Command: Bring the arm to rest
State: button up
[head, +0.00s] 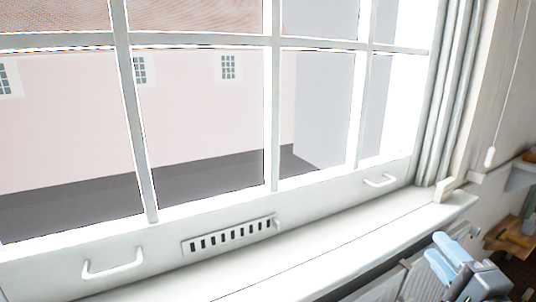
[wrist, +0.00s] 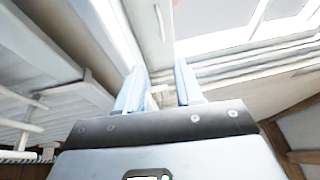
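My gripper (head: 442,252) shows at the lower right of the head view, beside the right end of the white window sill (head: 330,238). Its two light-blue fingers point up and to the left. In the wrist view, the fingers of my gripper (wrist: 160,74) stand apart with a clear gap. Pale window trim shows between and beyond them, and I see nothing held. From these views I cannot tell how close the fingertips are to the sill edge.
A white window (head: 205,120) with a slotted vent (head: 232,236) and two handles fills most of the head view. A pull cord (head: 490,156) hangs at the right, above a small shelf (head: 522,172). White rails (wrist: 30,126) lie at the left of the wrist view.

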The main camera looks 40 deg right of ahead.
jog(key=s+a+f+n+g+y+p, duration=0.1)
jog(key=a+f+n+y, duration=0.15)
jog(key=a+n, duration=0.4)
jog(key=a+f+n+y+p, duration=0.15)
jog(key=a+f+n, duration=0.25)
jog(key=a, duration=0.5)
jog(key=s+a+r+n+y, duration=0.3)
jog(key=s+a+n+y, duration=0.4)
jog(key=a+n, duration=0.8)
jog(key=shift+p+v, duration=0.35)
jog(key=shift+v, duration=0.85)
jog(key=shift+f, duration=0.15)
